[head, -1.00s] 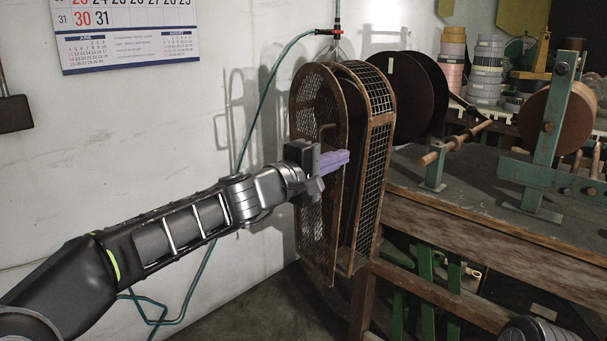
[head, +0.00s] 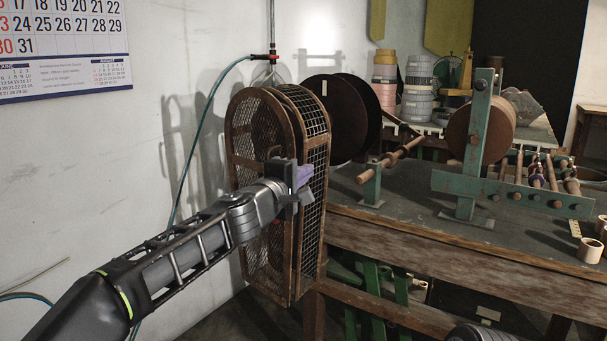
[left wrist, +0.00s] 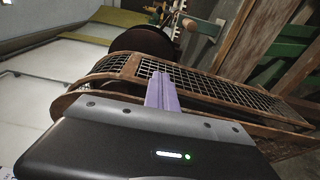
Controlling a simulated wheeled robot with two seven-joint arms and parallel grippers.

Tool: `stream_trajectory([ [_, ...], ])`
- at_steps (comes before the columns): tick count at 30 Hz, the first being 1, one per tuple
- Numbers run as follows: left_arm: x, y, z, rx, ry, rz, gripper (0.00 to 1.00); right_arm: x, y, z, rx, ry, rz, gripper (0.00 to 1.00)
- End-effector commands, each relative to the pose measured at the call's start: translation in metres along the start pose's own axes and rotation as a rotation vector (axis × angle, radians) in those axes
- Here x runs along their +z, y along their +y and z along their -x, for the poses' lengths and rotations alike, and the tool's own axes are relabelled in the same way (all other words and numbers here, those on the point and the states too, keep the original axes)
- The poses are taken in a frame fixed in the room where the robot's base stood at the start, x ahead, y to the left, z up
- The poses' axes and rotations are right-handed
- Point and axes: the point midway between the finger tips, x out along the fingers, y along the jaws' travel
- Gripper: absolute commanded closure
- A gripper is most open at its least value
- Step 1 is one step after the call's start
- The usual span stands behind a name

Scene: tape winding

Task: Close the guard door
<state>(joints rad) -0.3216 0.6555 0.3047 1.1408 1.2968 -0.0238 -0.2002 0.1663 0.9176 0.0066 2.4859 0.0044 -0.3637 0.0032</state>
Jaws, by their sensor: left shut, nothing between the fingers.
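The guard is an arched cage of dark wire mesh in a rusty brown frame at the left end of the bench. Its door (head: 242,128) is the arched mesh panel on the near left side, standing close to the cage's mesh side wall (head: 317,150). In the left wrist view the shut fingers (left wrist: 160,92) lie over the cage's mesh wall (left wrist: 215,90). My right gripper is out of view.
Dark discs (head: 335,118) stand right behind the guard. The bench (head: 420,235) carries a wooden roller (head: 405,155), a green stand (head: 475,150) and tape rolls (head: 590,250). A green hose (head: 205,125) hangs along the wall on the left.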

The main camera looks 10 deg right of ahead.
Motion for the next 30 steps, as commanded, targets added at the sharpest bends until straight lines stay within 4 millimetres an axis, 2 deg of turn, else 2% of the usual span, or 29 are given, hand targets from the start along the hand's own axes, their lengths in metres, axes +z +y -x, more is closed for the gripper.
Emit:
stream_trajectory([
  [8,-0.001,-0.002,0.010,0.001,0.001,0.000,1.00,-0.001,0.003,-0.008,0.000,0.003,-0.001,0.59],
  [16,-0.001,-0.003,0.050,0.002,0.002,-0.002,1.00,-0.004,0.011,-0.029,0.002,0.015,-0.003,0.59],
  [21,-0.001,-0.002,0.072,0.001,0.002,-0.001,1.00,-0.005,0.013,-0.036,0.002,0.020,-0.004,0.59],
  [30,0.000,0.000,0.078,0.000,0.000,0.000,1.00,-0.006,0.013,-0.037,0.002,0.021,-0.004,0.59],
])
